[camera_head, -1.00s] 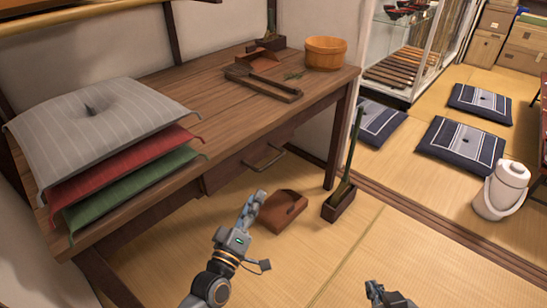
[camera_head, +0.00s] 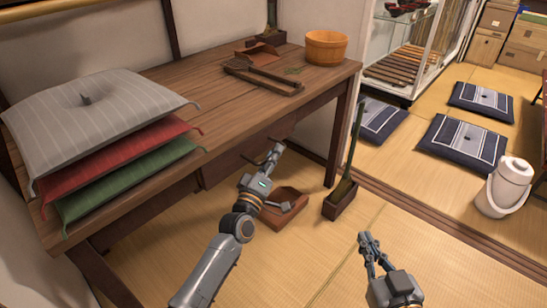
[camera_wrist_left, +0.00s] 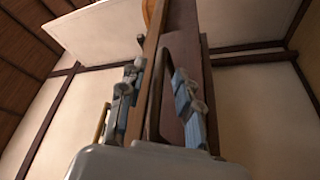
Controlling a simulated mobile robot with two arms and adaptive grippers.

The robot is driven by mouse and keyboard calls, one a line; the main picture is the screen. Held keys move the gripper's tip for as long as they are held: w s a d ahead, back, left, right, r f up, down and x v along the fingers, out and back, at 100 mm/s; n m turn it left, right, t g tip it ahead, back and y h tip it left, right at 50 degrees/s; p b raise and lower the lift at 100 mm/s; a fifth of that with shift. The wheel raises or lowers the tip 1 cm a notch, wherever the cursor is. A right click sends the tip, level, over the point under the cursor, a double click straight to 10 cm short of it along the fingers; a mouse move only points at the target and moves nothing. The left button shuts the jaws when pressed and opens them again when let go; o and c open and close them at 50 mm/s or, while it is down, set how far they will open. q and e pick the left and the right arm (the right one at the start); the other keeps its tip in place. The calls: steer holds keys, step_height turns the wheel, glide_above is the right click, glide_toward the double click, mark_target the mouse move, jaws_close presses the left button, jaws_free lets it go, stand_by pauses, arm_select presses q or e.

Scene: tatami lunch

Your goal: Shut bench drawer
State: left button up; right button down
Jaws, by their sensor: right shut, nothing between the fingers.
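The wooden bench (camera_head: 130,195) stands along the left wall. Its drawer front (camera_head: 220,168) is under the top, with a dark bar handle (camera_head: 283,133) partly hidden by my left gripper. How far the drawer stands out is hard to tell. My left gripper (camera_head: 272,152) is at the handle. In the left wrist view, its fingers (camera_wrist_left: 158,100) are spread, with the handle bar (camera_wrist_left: 155,85) running between them; I cannot tell whether they touch it. My right gripper (camera_head: 368,240) is shut and empty above the tatami, away from the bench.
Grey, red and green cushions (camera_head: 95,110) are stacked on the bench, with a wooden tub (camera_head: 326,47) at its far end. A brown dustpan (camera_head: 290,218) and a box with an upright green handle (camera_head: 340,203) stand on the floor nearby. The front tatami is clear.

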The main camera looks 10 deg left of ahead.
mark_target(265, 150)
arm_select(q)
steer(key=shift+w+d, duration=0.1)
steer(key=shift+w, duration=0.2)
steer(key=shift+r, duration=0.1)
arm_select(e)
steer(key=shift+w+a+r, duration=0.1)
steer(key=shift+r, duration=0.35)
arm_select(q)
steer(key=shift+c, duration=0.2)
jaws_close()
